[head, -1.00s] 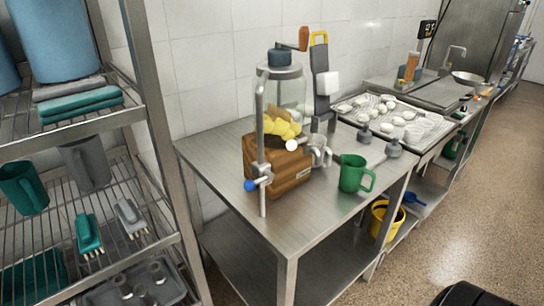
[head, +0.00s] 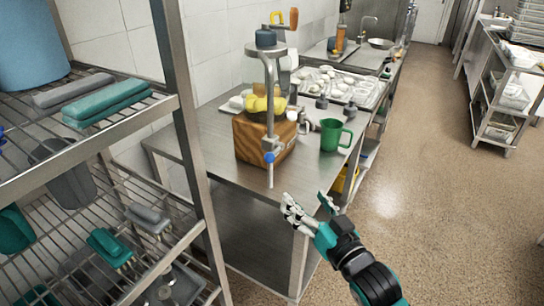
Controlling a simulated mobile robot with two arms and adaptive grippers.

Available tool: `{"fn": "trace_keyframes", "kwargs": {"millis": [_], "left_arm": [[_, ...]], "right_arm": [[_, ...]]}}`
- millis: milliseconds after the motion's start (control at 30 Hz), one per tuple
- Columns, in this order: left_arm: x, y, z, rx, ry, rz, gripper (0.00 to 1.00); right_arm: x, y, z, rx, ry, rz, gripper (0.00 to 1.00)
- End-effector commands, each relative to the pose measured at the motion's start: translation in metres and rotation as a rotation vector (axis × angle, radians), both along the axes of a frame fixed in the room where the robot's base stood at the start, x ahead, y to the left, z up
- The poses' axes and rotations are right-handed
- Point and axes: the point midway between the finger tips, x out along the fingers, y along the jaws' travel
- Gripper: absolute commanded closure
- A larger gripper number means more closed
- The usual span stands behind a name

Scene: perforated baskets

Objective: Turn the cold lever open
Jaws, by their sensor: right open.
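The blue-tipped lever (head: 269,158), which I take as the cold lever, sits low on an upright metal pipe (head: 270,100). The pipe stands in front of a wooden block (head: 250,140) on the steel table, with yellow pieces above the block. A white knob (head: 292,115) shows to the right of the pipe. My right gripper (head: 307,200) is open and empty, below and to the right of the blue tip and apart from it. It shows in front of the table's near corner. My left gripper is out of view.
A green mug (head: 333,135) stands on the steel table (head: 205,135) right of the block. A tray (head: 352,95) of pale pieces lies behind. A wire shelf rack (head: 190,130) stands close on the left. The floor to the right is open.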

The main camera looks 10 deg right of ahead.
Motion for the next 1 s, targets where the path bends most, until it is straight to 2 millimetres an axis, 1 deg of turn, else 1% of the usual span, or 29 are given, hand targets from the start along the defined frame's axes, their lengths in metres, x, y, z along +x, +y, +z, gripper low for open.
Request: {"fn": "trace_keyframes", "kwargs": {"millis": [33,167,200,300,433,600,700,800,900,1000], "left_arm": [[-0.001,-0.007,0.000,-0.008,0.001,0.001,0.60],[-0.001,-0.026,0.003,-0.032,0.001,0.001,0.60],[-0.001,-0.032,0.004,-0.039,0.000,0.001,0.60],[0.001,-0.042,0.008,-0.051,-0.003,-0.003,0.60],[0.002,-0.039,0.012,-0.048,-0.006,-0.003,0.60],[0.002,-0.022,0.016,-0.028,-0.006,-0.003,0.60],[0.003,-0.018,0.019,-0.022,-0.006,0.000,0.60],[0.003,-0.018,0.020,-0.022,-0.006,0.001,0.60],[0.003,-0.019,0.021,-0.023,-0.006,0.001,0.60],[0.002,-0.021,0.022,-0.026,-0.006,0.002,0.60]], "right_arm": [[0.000,0.001,0.006,0.003,-0.009,0.003,0.26],[0.013,0.006,0.009,0.007,-0.013,0.003,0.26],[0.019,0.008,0.009,0.006,-0.014,0.003,0.26],[0.038,0.016,0.010,0.006,-0.013,0.003,0.26],[0.065,0.026,0.010,0.006,-0.013,0.003,0.26],[0.100,0.039,0.010,0.007,-0.012,0.003,0.26],[0.120,0.046,0.009,0.005,-0.011,0.004,0.26],[0.136,0.052,0.009,0.004,-0.012,0.004,0.26],[0.148,0.056,0.008,0.005,-0.012,0.004,0.26],[0.156,0.059,0.008,0.004,-0.012,0.004,0.26]]}}
